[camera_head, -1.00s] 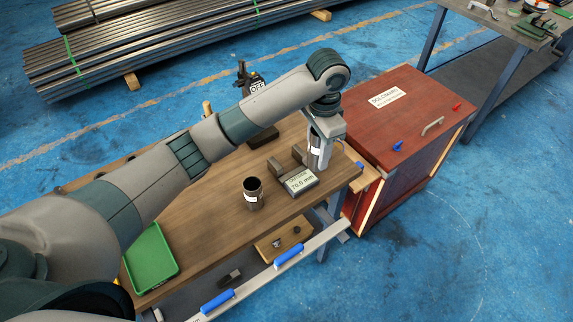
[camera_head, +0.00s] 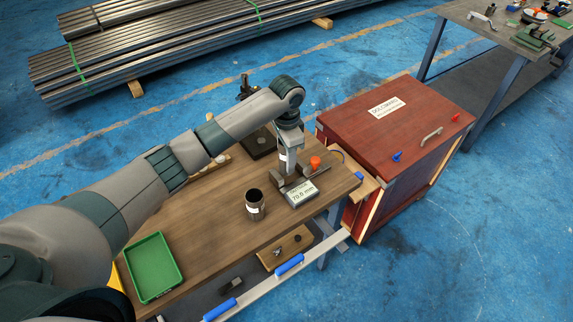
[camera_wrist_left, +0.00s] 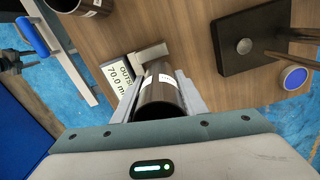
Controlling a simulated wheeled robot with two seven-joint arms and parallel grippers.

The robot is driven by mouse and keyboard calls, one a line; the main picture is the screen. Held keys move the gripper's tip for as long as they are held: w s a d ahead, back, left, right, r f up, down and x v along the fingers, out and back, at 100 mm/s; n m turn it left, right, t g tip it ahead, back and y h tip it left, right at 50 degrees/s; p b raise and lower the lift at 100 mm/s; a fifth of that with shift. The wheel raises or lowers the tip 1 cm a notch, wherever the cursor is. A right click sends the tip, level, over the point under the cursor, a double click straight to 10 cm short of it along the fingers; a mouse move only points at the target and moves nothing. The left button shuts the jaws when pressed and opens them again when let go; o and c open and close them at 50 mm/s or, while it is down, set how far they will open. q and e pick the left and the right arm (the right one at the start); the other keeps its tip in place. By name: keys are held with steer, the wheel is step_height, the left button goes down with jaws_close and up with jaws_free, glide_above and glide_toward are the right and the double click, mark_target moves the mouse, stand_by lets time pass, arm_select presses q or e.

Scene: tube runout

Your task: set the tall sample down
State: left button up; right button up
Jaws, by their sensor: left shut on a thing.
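My left gripper (camera_head: 287,172) is shut on a dark tube with a white label, the tall sample (camera_wrist_left: 160,92). In the head view it is upright behind the gauge, mostly hidden by the gripper. In the left wrist view the tube lies between the two fingers of the gripper (camera_wrist_left: 160,90), near a grey gauge jaw. I cannot tell whether its lower end touches anything. The gauge display (camera_head: 300,194) reads 70.0 mm; it also shows in the left wrist view (camera_wrist_left: 120,75). My right gripper is not in view.
A second, shorter dark tube (camera_head: 255,208) stands on the wooden table (camera_head: 205,225). A green tray (camera_head: 153,267) lies at the table's left. A black stand (camera_head: 262,146) is behind the gripper. An orange object (camera_head: 315,162) is right of it. A red cabinet (camera_head: 395,125) adjoins the right end.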

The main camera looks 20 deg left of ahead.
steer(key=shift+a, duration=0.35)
arm_select(q)
steer(key=shift+f, duration=0.1)
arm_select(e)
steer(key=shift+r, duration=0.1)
arm_select(q)
step_height(320, 180, down, 3)
steer(key=shift+r+p, duration=0.15)
steer(key=shift+p, duration=0.55)
steer(key=shift+f, duration=0.5)
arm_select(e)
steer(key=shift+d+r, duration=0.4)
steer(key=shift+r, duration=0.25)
arm_select(q)
steer(key=shift+f, duration=0.15)
steer(key=o, duration=1.2)
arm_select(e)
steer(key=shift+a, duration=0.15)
